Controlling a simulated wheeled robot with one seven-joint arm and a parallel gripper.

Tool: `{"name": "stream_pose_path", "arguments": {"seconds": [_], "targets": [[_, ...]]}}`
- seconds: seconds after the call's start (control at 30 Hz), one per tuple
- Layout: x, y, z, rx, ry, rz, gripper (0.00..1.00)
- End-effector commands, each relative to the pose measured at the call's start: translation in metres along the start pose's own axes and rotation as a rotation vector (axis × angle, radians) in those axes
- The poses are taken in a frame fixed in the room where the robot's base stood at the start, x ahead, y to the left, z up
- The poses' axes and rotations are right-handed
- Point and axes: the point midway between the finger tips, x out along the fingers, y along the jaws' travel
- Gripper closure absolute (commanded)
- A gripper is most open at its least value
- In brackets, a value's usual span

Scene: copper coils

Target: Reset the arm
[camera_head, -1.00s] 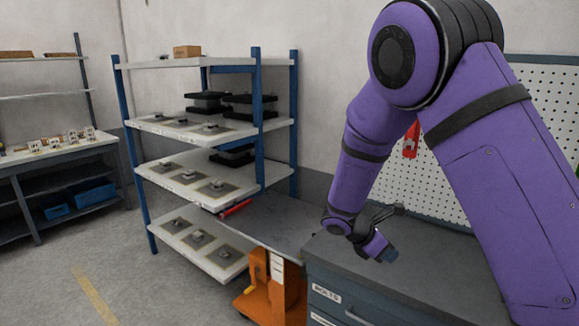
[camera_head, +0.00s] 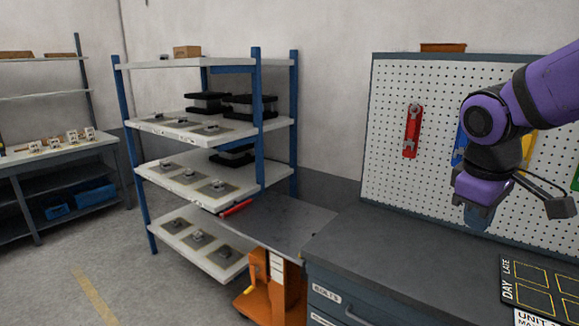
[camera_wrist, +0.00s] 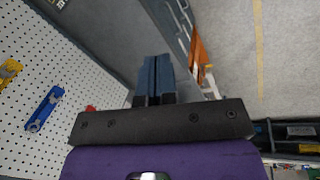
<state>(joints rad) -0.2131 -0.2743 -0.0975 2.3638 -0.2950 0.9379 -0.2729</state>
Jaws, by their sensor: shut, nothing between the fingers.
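My gripper (camera_head: 478,216) is at the right of the head view, at the end of my purple arm. It points down and hangs above the dark workbench top (camera_head: 420,250), in front of the pegboard. In the wrist view my gripper's blue-grey fingers (camera_wrist: 154,80) lie close together with nothing between them. The wrist view also shows the bench top (camera_wrist: 105,30) beyond the fingers.
A white pegboard (camera_head: 388,150) with a red tool (camera_head: 412,131) stands behind the bench. A sign board (camera_head: 535,285) lies on the bench at right. A blue-posted shelf (camera_head: 257,120) and an orange cart (camera_head: 268,290) stand left. The floor at lower left is clear.

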Motion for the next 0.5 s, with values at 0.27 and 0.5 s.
{"name": "stream_pose_path", "arguments": {"seconds": [0.27, 0.5], "targets": [[-0.041, -0.023, 0.054, 0.308, 0.18, -0.048, 1.0], [-0.06, -0.046, 0.086, 0.516, 0.305, -0.086, 1.0]]}}
